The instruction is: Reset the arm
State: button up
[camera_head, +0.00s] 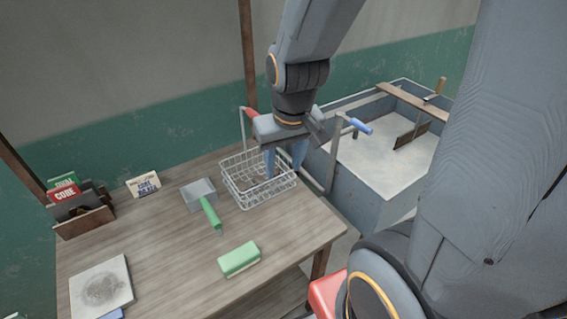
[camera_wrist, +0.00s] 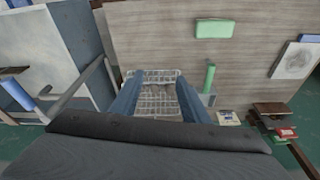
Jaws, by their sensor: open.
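My arm reaches down from the top of the head view. My gripper (camera_head: 284,172) points down over the white wire basket (camera_head: 262,200) on the wooden table. Its two blue-grey fingers are apart, with nothing seen between them but the basket's wires. In the wrist view my gripper (camera_wrist: 155,98) spreads its fingers over the basket (camera_wrist: 153,76), and the grey gripper body covers the lower part of that picture. The fingertips look close to the basket's rim or within it; I cannot tell how deep.
A green-handled scoop (camera_head: 210,213) lies left of the basket, and a green block (camera_head: 239,259) lies in front. A square slab (camera_head: 100,289), a small card (camera_head: 143,185) and a wooden holder (camera_head: 84,216) are further left. A grey bin (camera_head: 343,190) with a blue-handled tool (camera_head: 357,126) stands right.

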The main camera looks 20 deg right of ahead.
jog(key=shift+s+f, duration=0.1)
notch_tip(320, 180, down, 10)
jog(key=g+b, duration=0.1)
jog(key=b, duration=0.7)
jog(key=shift+r, duration=0.25)
jog(key=shift+a, duration=0.1)
